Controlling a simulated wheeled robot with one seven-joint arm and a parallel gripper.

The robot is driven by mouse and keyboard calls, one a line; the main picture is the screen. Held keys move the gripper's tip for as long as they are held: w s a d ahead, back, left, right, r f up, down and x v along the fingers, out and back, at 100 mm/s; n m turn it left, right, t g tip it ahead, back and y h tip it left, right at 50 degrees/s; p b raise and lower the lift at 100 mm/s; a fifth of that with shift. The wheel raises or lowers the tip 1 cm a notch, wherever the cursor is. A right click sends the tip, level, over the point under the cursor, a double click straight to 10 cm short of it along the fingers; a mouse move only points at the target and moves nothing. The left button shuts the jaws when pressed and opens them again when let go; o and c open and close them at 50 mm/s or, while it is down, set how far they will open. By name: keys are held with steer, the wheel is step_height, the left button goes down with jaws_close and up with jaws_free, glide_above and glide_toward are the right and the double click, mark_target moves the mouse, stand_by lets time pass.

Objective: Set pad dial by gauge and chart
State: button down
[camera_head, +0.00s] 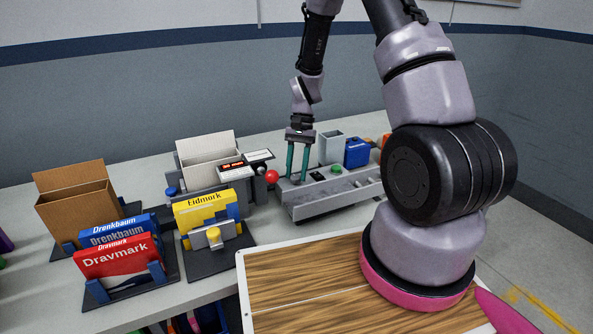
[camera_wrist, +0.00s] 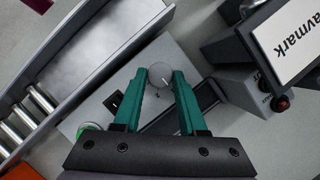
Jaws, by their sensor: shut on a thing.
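A round grey dial (camera_wrist: 160,78) with a pale pointer line sits on a light grey panel in the wrist view. My gripper (camera_head: 297,177) points down at the grey machine (camera_head: 335,204) in the head view. Its teal fingers are on either side of the dial, shut on it. The head view hides the dial at the fingertips. A white card (camera_wrist: 292,38) ending in "avmark" shows at the upper right of the wrist view; its start is cut off. I cannot make out a gauge reading or chart entries.
A red-lit display (camera_head: 232,166) and an open white carton (camera_head: 207,155) are further left. Yellow Eidmark (camera_head: 206,208), blue Drenkbaum (camera_head: 117,230) and red Dravmark (camera_head: 118,260) boxes stand in front. Metal rollers (camera_wrist: 30,110) lie left of the dial.

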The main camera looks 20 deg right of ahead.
steer(key=shift+c, duration=2.3)
jaws_free()
steer(key=v, duration=1)
steer(key=shift+r, duration=0.4)
steer(key=shift+w, duration=0.15)
